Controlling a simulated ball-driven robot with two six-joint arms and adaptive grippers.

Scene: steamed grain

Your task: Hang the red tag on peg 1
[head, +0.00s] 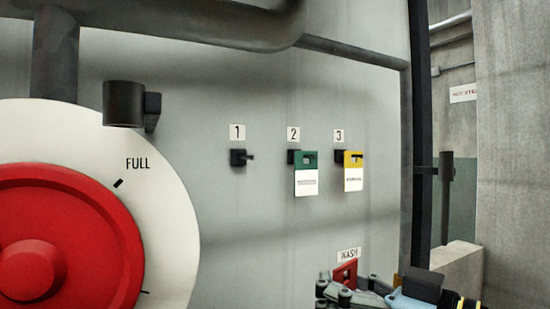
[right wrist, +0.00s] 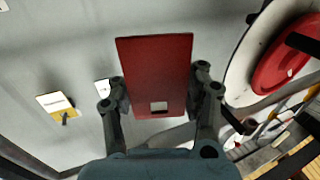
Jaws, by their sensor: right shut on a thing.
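Peg 1 (head: 240,157) is a short dark peg on the grey panel below the label "1", and it is bare. The red tag (head: 343,272) is low in the head view, just below the "WASH" label. My right gripper (head: 350,288) is shut on the red tag, below and right of peg 1. In the right wrist view the red tag (right wrist: 155,65) sits between the two fingers of the gripper (right wrist: 155,92), its square hole towards the palm. Peg 1 cannot be made out there. My left gripper is not in view.
A green tag (head: 306,178) hangs on peg 2 and a yellow tag (head: 353,171) on peg 3. A large red wheel (head: 60,240) on a white "FULL" dial stands at left, with a dark cylinder (head: 124,104) above. The panel below peg 1 is clear.

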